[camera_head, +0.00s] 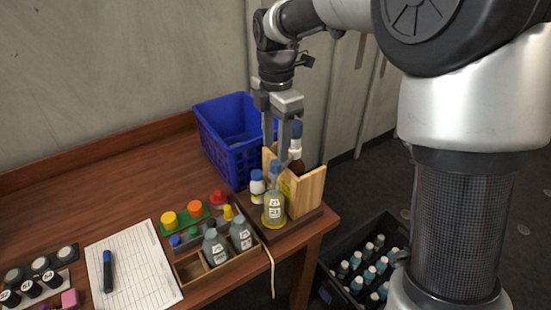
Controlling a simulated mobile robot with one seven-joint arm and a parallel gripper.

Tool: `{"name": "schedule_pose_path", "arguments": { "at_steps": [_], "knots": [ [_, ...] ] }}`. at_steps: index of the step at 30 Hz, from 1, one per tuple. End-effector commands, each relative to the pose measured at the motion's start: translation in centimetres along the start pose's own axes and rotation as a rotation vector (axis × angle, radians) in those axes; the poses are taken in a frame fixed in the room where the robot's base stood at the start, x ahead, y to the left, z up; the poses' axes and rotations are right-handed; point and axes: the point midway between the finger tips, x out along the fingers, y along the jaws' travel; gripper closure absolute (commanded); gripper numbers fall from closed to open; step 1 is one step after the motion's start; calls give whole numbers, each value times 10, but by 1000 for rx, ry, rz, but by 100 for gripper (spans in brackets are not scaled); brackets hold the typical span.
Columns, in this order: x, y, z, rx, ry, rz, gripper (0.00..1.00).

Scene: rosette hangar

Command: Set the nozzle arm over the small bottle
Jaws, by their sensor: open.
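My gripper (277,146) points down, open, over the back of a dark base plate (292,230) at the table's right corner. A clear bottle with yellowish liquid and a blue top (274,207) stands upright at the front of this plate. A smaller white bottle with a blue cap (257,187) stands just left of it. A brown bottle with a white neck and dark blue cap (296,150) is behind, partly hidden by light wooden panels (308,191). My fingers are close beside its cap; I cannot tell whether they touch. I cannot clearly make out the nozzle arm.
A blue basket (212,135) stands behind the bottles. A wooden divided tray (220,274) with grey bottles is in front left. A paper sheet (133,268) with a marker lies further left. A black crate of bottles (330,291) is on the floor. The table's back left is clear.

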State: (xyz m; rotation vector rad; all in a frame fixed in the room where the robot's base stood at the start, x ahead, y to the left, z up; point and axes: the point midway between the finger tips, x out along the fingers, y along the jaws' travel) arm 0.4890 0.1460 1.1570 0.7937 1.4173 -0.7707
Motion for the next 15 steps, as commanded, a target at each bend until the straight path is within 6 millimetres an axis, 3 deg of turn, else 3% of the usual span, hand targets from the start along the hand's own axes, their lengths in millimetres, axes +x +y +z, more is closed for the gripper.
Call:
{"name": "schedule_pose_path", "arguments": {
  "at_steps": [6, 15],
  "knots": [
    [36, 0, 0, 1, 1, -2, 58],
    [50, 0, 0, 1, 0, 0, 58]
  ]
}}
